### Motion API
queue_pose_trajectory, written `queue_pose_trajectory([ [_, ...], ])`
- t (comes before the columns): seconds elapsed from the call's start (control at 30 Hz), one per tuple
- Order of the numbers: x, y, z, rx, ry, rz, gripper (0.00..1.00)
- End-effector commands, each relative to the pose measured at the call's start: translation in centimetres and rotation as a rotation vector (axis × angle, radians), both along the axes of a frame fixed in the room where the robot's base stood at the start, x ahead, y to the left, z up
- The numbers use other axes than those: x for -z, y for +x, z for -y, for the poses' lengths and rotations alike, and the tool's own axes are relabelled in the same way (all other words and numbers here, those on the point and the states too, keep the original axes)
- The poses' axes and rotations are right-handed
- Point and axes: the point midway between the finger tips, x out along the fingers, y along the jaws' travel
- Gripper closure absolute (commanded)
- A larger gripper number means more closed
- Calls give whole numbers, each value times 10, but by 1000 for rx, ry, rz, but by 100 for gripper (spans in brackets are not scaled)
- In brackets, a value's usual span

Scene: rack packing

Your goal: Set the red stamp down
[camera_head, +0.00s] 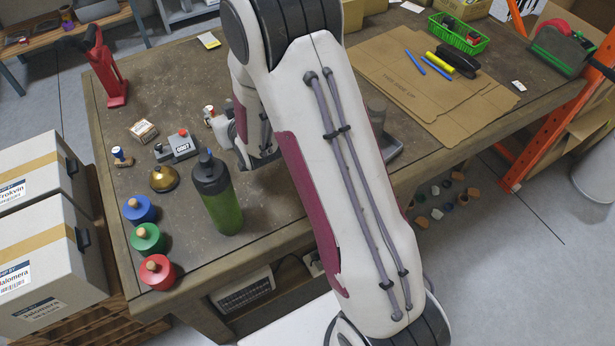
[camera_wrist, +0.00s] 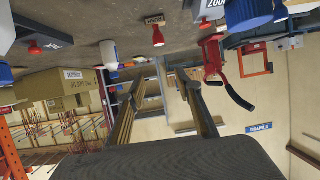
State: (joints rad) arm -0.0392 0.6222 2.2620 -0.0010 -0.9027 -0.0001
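A small tan piece with a red end (camera_wrist: 157,36), which looks like the red stamp, stands on the table in the wrist view. It is just beyond my fingertips and apart from them. In the head view a small pale piece with a reddish top (camera_head: 208,112) beside my gripper may be the same stamp. My gripper (camera_wrist: 165,75) is open, with nothing between its two fingers. In the head view my gripper (camera_head: 236,140) is low over the table and partly hidden by my arm.
The grey box with a red button (camera_head: 178,147), brass bell (camera_head: 163,179), green bottle (camera_head: 217,195) and blue, green and red (camera_head: 158,273) knobbed pieces stand near the gripper. A red upright tool (camera_head: 105,72) is at the back left. The table between them is partly bare.

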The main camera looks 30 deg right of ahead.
Motion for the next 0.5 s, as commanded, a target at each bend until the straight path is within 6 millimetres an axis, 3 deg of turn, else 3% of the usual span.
queue_pose_trajectory([
  [0.03, -11, -2, 1, 1, 0, -9, 65],
  [0.5, -76, -48, 8, 10, -5, -150, 65],
])
